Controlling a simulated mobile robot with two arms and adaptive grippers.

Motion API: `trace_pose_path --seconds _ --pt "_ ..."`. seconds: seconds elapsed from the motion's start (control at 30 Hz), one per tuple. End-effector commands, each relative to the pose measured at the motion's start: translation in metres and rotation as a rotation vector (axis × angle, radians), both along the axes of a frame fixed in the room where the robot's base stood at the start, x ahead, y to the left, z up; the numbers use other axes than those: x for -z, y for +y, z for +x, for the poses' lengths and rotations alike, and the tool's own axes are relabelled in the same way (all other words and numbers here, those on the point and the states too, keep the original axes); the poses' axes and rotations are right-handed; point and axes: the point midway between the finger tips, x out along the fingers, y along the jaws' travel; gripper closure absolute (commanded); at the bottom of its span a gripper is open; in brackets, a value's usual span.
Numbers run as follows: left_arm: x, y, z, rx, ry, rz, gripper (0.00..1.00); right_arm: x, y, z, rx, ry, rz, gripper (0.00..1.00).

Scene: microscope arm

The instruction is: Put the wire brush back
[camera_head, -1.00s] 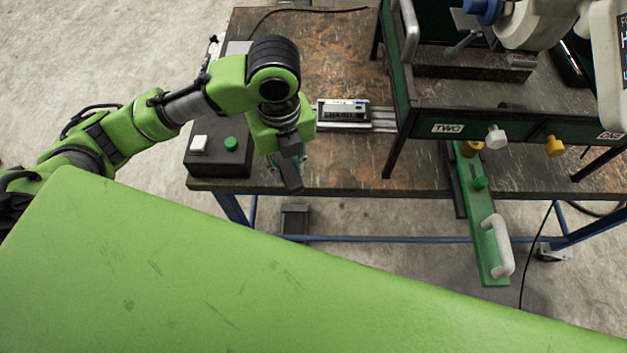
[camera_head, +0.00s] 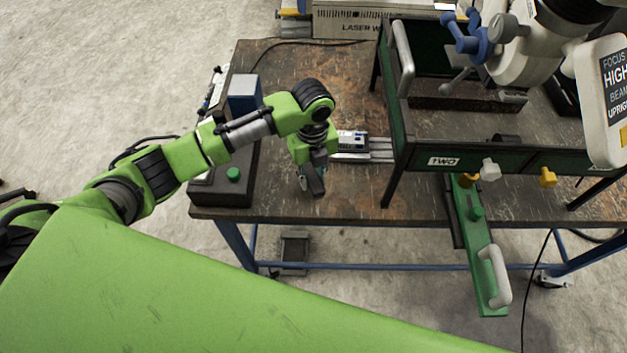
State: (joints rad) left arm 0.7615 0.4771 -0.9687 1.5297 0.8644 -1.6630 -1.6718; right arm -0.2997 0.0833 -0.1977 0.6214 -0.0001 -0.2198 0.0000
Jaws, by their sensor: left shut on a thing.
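My left gripper (camera_head: 313,187) points down over the front part of the worktable (camera_head: 350,200), right of a dark control box. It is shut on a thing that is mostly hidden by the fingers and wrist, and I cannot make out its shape. I cannot pick out the wire brush clearly anywhere in view. My right gripper is not in view.
A dark box with a green button (camera_head: 233,174) stands at the table's left front. A small device (camera_head: 352,140) on a metal rail lies behind the gripper. A green-black frame (camera_head: 443,161) with a microscope stands to the right. A green handled slide (camera_head: 484,262) juts past the front edge.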

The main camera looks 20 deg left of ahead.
Motion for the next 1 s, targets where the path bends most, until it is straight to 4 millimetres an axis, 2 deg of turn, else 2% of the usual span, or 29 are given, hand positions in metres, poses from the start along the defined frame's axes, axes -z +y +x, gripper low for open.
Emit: trace_pose_path --seconds 0.17,0.3,0.4,0.77,0.8,0.87,1.0 --pt "0.009 -0.001 0.008 -0.002 0.000 0.001 0.94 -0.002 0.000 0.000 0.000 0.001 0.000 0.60" --pt "0.031 -0.001 0.007 -0.001 0.002 0.001 0.94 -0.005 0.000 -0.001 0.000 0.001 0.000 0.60" --pt "0.038 0.000 0.007 0.000 -0.002 0.001 0.94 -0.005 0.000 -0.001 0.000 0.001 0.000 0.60" --pt "0.043 0.000 0.007 0.000 -0.002 0.001 0.94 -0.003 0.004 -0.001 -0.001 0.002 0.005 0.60" --pt "0.043 0.000 0.007 0.000 -0.002 0.001 0.74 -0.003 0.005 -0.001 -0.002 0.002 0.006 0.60" --pt "0.043 0.000 0.007 0.000 -0.002 0.001 0.60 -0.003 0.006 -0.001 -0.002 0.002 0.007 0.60" --pt "0.042 0.000 0.007 0.000 -0.002 0.001 0.60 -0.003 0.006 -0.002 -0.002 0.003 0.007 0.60"
